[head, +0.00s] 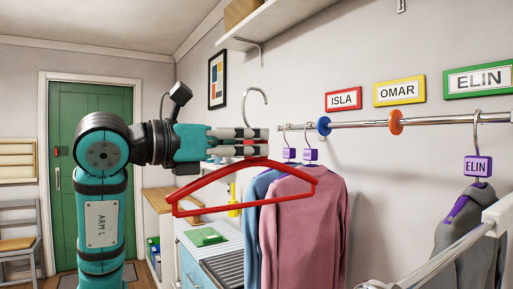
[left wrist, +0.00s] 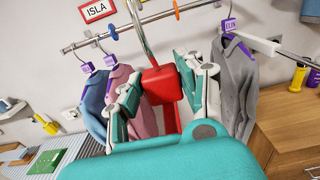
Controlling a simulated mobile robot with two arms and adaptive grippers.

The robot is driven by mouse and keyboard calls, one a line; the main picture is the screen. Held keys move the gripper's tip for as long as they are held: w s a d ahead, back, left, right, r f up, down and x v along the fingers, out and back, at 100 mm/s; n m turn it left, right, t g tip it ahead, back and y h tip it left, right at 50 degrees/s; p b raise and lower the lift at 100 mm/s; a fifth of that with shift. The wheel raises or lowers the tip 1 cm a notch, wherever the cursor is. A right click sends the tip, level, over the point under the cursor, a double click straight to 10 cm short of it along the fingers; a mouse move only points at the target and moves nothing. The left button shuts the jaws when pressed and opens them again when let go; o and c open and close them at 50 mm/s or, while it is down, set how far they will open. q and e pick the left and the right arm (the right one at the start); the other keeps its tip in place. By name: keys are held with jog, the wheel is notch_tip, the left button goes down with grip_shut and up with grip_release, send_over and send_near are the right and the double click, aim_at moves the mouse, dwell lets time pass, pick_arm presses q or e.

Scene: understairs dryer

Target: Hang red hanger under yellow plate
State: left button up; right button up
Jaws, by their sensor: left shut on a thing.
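The red hanger (head: 245,167) hangs level in the air with its metal hook (head: 255,100) pointing up. My left gripper (head: 262,141) is shut on it at the neck, just under the hook. The hanger's red neck block (left wrist: 162,84) shows between the fingers of my left gripper (left wrist: 160,92) in the left wrist view. The yellow plate (head: 400,91) reads OMAR and is on the wall above the metal rail (head: 358,124). The rail stretch below it, between a blue ring (head: 324,125) and an orange ring (head: 396,121), is empty. My right gripper is not in view.
A blue garment (head: 259,187) and a pink garment (head: 297,215) hang at the rail's left part, near the red ISLA plate (head: 343,98). A grey garment (head: 460,240) hangs at right under the green ELIN plate (head: 479,80). A pale bar (head: 447,254) crosses the lower right.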

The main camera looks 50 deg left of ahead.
pick_arm(q)
jog(key=shift+d+r, duration=0.1)
jog(key=shift+d, duration=0.1)
jog(key=shift+w, duration=0.65)
jog(key=w+p, duration=0.1)
jog(key=w, duration=0.3)
jog(key=shift+d, duration=0.15)
jog(key=w+d+f+p, duration=0.1)
jog(key=w+p, duration=0.5)
jog(key=w, duration=0.8)
jog(key=w+d+f+p, duration=0.1)
jog(key=w+p, duration=0.6)
jog(key=w, duration=0.7)
jog(key=shift+w+f+p, duration=0.15)
jog(key=shift+f+p, duration=0.15)
jog(key=shift+f, duration=0.15)
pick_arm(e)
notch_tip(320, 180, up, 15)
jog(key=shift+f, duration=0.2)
pick_arm(q)
jog(key=shift+d, duration=0.1)
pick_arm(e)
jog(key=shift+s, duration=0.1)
